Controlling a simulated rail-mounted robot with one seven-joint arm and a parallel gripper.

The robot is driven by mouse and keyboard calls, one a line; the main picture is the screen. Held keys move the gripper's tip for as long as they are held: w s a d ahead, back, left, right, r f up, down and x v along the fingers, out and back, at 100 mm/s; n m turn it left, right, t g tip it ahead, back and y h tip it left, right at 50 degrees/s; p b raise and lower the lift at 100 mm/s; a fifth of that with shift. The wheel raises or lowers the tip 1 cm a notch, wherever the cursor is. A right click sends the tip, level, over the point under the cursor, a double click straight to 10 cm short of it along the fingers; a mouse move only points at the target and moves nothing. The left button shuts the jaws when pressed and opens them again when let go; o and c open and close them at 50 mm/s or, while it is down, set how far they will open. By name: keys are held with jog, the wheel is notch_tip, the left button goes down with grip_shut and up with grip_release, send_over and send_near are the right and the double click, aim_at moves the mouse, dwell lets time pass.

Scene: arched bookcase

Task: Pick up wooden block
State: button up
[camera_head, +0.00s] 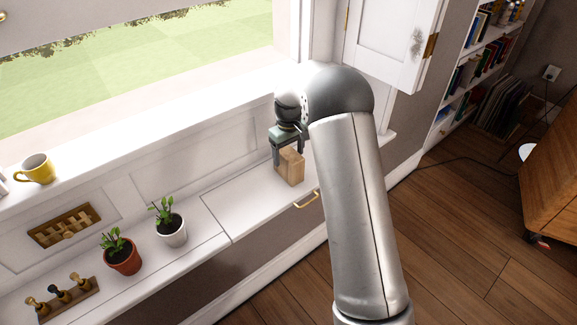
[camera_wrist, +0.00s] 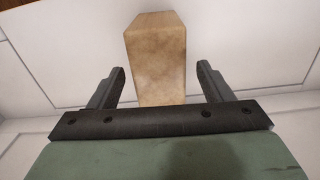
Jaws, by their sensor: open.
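The wooden block (camera_head: 291,168) is a light tan upright block on the white window bench, right of the middle of the head view. It also shows in the wrist view (camera_wrist: 156,58), at the top centre. My gripper (camera_head: 287,152) is at the block, partly overlapping its upper left in the head view. In the wrist view the two dark fingers (camera_wrist: 161,82) are apart, one on each side of the block's near end, with visible gaps. The gripper is open, and the arm's forearm covers the area right of the block.
A white-potted plant (camera_head: 171,232), a terracotta-potted plant (camera_head: 122,254) and a wooden rack (camera_head: 66,301) stand on the bench to the left. A yellow mug (camera_head: 37,168) sits on the sill. A brass handle (camera_head: 306,199) is below the block. The bench between plants and block is clear.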

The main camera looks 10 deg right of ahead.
notch_tip(320, 180, down, 5)
jog(key=shift+s+f+b, duration=0.1)
jog(key=shift+b, duration=0.75)
jog(key=c, duration=1.2)
jog(key=shift+r, duration=0.2)
